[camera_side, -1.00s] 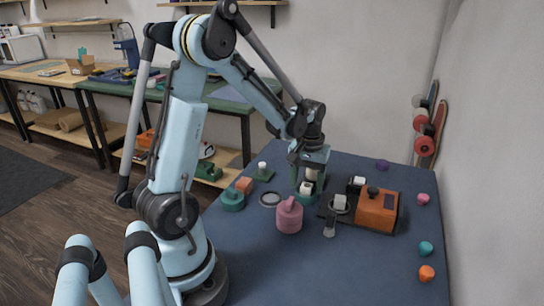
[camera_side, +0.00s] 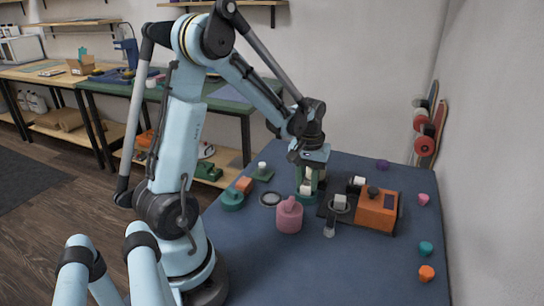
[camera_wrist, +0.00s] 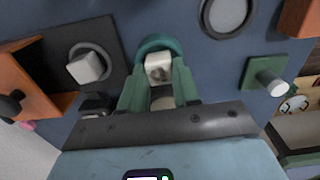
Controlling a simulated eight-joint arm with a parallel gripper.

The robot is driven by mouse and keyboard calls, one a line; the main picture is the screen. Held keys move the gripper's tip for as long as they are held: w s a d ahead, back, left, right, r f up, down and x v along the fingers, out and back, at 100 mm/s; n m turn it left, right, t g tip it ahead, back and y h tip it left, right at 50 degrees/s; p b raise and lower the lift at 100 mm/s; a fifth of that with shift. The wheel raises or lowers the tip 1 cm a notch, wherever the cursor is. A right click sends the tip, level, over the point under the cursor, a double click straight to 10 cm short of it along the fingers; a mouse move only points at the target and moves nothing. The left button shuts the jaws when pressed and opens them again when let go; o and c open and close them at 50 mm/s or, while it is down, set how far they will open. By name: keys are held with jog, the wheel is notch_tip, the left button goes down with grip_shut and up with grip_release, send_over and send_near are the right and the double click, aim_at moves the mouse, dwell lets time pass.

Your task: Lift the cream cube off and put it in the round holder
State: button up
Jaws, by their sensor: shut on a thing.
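My gripper (camera_side: 309,185) is shut on a small cream cube (camera_wrist: 158,66); its green fingers flank the cube in the wrist view. The cube also shows low between the fingers in the side view (camera_side: 306,189). A teal round piece (camera_wrist: 150,44) lies beneath or just behind it; I cannot tell if they touch. A paler round shape shows between the fingers nearer the palm, unclear what. Another pale cube (camera_side: 340,201) sits in a ring on a dark plate.
A pink lidded pot (camera_side: 289,217) stands close in front of my gripper. The orange block (camera_side: 376,212) is on the right.

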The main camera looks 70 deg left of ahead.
aim_at(307, 184)
notch_tip(307, 184, up, 4)
jog(key=shift+d+r, duration=0.1)
jog(key=s+d+r, duration=0.1)
jog(key=d+r, duration=0.5)
jog(key=d, duration=0.5)
jog(key=shift+d+r, duration=0.25)
jog(key=s+a+f, duration=0.1)
jog(key=s+a, duration=0.2)
jog(key=s, duration=0.4)
jog(key=a+f, duration=0.2)
jog(key=a, duration=0.1)
jog(key=a+f, duration=0.2)
jog(key=a, duration=0.2)
jog(key=s+a+f, duration=0.1)
jog(key=a+f, duration=0.1)
jog(key=a, duration=0.2)
jog(key=shift+s+a+f, duration=0.1)
jog(key=shift+a+f, duration=0.1)
jog(key=shift+f, duration=2.2)
